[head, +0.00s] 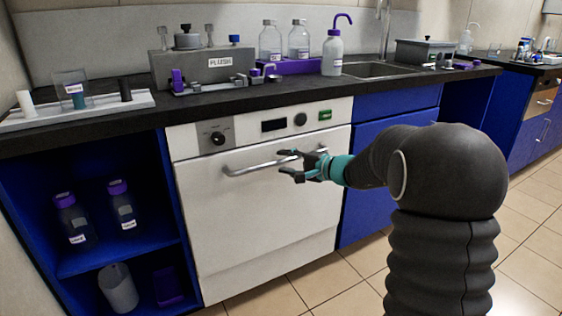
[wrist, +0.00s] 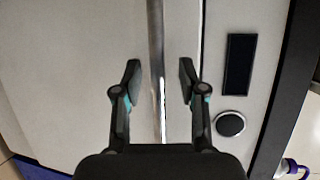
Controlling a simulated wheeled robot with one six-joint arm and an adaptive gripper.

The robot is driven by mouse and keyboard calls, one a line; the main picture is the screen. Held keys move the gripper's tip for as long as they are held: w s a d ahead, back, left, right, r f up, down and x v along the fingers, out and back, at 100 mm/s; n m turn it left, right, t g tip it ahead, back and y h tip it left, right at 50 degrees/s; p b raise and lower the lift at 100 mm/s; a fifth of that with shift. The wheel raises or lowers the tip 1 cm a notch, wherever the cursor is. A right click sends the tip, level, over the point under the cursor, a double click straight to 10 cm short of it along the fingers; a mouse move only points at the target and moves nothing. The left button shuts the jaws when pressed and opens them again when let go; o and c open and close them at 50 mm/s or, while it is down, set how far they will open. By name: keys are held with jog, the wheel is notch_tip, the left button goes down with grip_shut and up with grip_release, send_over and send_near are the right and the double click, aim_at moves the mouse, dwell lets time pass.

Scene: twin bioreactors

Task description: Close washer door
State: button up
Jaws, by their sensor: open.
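The washer door (head: 255,210) is a white front panel under the black counter. In the head view it looks upright and flush with the washer's control panel (head: 265,127). A silver bar handle (head: 262,167) runs across the door's top; it also shows in the wrist view (wrist: 156,60). My gripper (head: 287,164) is in front of the handle's right part. In the wrist view my gripper (wrist: 159,75) is open, with one finger on each side of the handle. I cannot tell whether the fingers touch the bar. The door's latch is not visible.
A black counter (head: 130,128) above carries a grey box labelled FLUSH (head: 215,65) and several bottles. Open blue shelves (head: 95,258) with bottles are left of the washer. Blue drawers (head: 395,104) are to the right. The tiled floor (head: 335,284) in front is clear.

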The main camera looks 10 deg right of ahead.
jog(key=v, duration=0.9)
jog(key=shift+s, duration=0.1)
jog(key=s+a+f+n+g+h, duration=0.1)
jog(key=s+f+g+h, duration=0.1)
jog(key=s+f+g, duration=0.45)
jog(key=s+a+f+n+g+h, duration=0.1)
jog(key=s+f+n+h, duration=0.15)
jog(key=s, duration=0.75)
jog(key=s+r+n+t+h+p, duration=0.1)
jog(key=s+r+n+h+p, duration=0.1)
jog(key=s, duration=0.7)
jog(key=s+d+r+n+t+h+p, duration=0.1)
jog(key=s+r+n+h, duration=0.3)
jog(key=s, duration=0.6)
jog(key=shift+d+r+h+p, duration=0.15)
jog(key=shift+r+h+p, duration=0.3)
jog(key=shift+r+p, duration=0.45)
jog(key=shift+r, duration=0.15)
